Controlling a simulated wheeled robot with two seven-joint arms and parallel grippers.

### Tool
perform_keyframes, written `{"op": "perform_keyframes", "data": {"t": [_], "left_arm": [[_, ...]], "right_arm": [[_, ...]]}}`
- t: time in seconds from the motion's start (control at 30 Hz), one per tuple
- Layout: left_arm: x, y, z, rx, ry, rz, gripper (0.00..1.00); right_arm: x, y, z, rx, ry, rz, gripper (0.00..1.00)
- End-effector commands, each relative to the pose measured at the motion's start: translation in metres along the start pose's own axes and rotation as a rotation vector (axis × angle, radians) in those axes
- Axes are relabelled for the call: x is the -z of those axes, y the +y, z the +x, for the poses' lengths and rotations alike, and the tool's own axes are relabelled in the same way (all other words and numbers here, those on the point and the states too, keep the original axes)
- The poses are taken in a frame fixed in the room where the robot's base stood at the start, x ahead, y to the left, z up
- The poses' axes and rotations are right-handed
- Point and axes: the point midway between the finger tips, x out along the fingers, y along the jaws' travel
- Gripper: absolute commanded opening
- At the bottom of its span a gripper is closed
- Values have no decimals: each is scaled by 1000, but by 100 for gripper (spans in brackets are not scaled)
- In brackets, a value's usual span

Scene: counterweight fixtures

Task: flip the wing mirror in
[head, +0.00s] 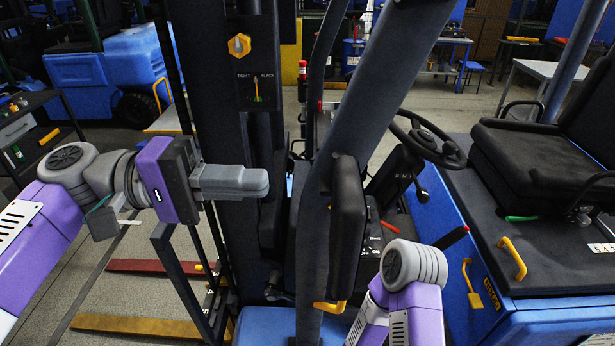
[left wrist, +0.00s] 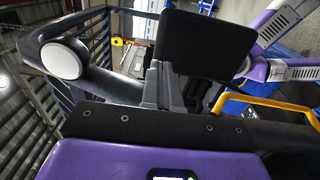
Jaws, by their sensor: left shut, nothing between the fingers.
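The wing mirror (head: 347,235) is a tall black rounded housing on the dark slanted pillar of the forklift, turned nearly edge-on in the head view. A dark flat panel in the left wrist view (left wrist: 205,45), likely the same mirror, shows just past my fingers. My left gripper (head: 262,182) is shut and empty, pointing right, left of the pillar and mirror in the head view. Its grey fingers also show in the left wrist view (left wrist: 165,88); whether they touch the panel cannot be told. My right gripper is out of view; only part of its arm shows.
The dark mast with an orange knob (head: 239,45) stands behind my left gripper. The slanted pillar (head: 370,100) rises beside the mirror, with a yellow handle (head: 329,307) low down. The steering wheel (head: 430,140) and black seat (head: 535,150) are to the right.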

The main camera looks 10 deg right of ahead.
Motion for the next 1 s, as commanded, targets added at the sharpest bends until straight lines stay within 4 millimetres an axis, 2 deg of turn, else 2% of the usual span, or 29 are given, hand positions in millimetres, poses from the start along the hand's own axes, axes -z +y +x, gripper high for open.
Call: {"op": "perform_keyframes", "data": {"t": [0.03,0.2,0.4,1.0], "left_arm": [[-1,1,12,1,-5,0,0],[-1,1,45,1,-3,-2,0],[0,1,68,1,-1,0,0],[-1,0,77,1,8,1,0]], "right_arm": [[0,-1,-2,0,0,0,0],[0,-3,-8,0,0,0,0],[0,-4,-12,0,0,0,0],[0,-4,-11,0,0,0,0]]}}
